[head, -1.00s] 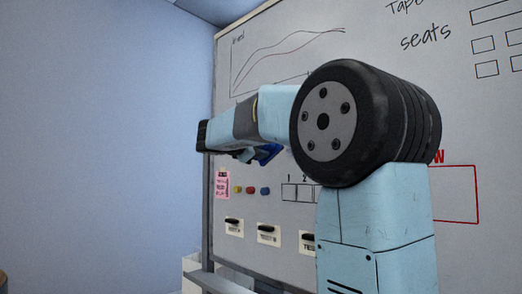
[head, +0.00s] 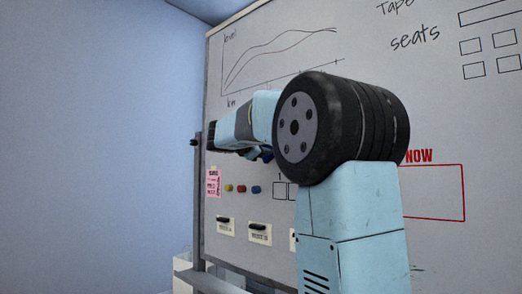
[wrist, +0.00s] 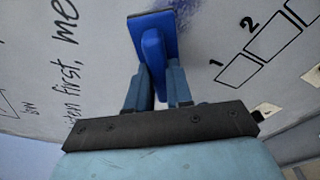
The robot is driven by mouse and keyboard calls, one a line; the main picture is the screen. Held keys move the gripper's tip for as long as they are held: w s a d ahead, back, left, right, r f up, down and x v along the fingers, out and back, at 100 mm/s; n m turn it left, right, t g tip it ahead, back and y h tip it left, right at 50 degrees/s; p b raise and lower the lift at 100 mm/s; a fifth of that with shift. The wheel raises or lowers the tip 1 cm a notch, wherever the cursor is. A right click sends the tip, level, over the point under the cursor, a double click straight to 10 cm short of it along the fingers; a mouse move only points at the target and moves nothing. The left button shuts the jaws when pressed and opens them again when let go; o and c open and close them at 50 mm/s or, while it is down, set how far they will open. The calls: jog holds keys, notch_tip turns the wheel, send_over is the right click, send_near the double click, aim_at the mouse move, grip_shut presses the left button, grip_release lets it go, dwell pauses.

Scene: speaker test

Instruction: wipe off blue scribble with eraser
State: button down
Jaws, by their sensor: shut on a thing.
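My gripper (wrist: 156,88) is shut on the handle of a blue eraser (wrist: 152,42) in the wrist view. The eraser's flat pad is held out toward the whiteboard; I cannot tell whether it touches the surface. A patch of blue scribble (wrist: 187,8) shows at the top edge of the wrist view, just beyond and right of the pad. The rest of it is out of frame or behind the eraser. In the head view my arm covers much of the board, and the scribble is not visible there.
The whiteboard (head: 350,55) carries a line graph, words, boxes and a red "NOW" frame (head: 433,193). Low on it are a pink note (head: 213,183), coloured magnets (head: 242,189) and labelled black-topped holders (head: 260,232). A blue wall stands at left.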

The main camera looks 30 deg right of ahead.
jog(key=shift+x, duration=1)
dwell(0.9)
jog(key=shift+s+r, duration=0.1)
jog(key=shift+s, duration=0.1)
jog(key=s+d, duration=0.3)
jog(key=s, duration=0.7)
jog(key=shift+d, duration=0.35)
dwell(0.6)
jog(key=shift+w, duration=0.1)
jog(key=w+a, duration=0.2)
jog(key=w, duration=0.4)
jog(key=shift+w+a, duration=0.3)
jog(key=shift+w, duration=0.05)
dwell(0.4)
jog(key=shift+w+a, duration=0.2)
jog(key=shift+w, duration=0.65)
jog(key=shift+w+a, duration=0.25)
jog(key=shift+w, duration=0.55)
